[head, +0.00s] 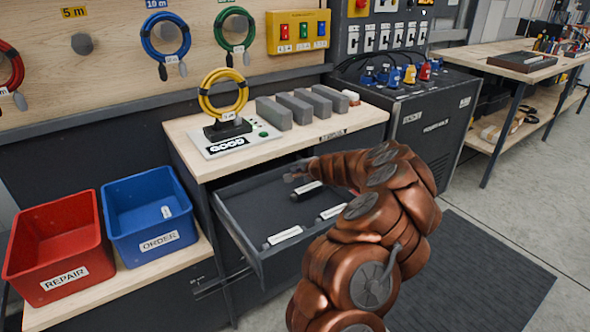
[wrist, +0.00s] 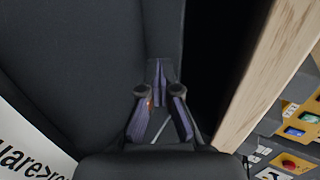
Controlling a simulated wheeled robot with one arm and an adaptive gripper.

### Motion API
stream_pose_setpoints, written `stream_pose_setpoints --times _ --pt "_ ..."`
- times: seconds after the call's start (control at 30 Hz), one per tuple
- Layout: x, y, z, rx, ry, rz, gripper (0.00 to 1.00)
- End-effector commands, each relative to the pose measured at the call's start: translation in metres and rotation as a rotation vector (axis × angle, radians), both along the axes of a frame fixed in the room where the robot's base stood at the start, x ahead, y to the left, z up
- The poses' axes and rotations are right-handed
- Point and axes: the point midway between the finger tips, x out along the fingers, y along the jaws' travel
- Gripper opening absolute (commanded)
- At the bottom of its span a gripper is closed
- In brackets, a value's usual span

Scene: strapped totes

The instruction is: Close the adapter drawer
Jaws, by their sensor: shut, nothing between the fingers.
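The adapter drawer (head: 262,250) is dark grey and stands pulled out from under the wooden bench top. Several small adapters lie in it: a labelled one (head: 283,237) near the front, another (head: 330,212) at the right, and a dark one (head: 307,190) further back. My gripper (head: 298,170) is over the back part of the drawer, close to the bench edge, partly blended with the dark background. In the wrist view my gripper (wrist: 160,82) is shut and empty. The drawer's grey surface (wrist: 75,50) shows there; contact cannot be told.
The bench top (head: 190,133) carries a yellow cable coil (head: 223,95) on a stand and several grey blocks (head: 273,113). A red bin (head: 60,250) and a blue bin (head: 150,220) stand left of the drawer. A dark cabinet (head: 428,125) is at the right. A mat covers the floor.

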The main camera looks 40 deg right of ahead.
Motion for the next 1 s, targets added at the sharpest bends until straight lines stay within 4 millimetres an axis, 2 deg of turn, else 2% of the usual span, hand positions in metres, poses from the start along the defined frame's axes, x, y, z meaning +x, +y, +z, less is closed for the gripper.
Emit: stream_pose_setpoints --times 0.13,0.6,1.0 --pt "0.006 0.000 0.000 -0.001 0.000 0.001 0.00" --pt "0.010 -0.001 -0.001 0.000 0.001 0.000 0.00" --pt "0.048 -0.004 -0.003 0.000 0.004 0.000 0.00"
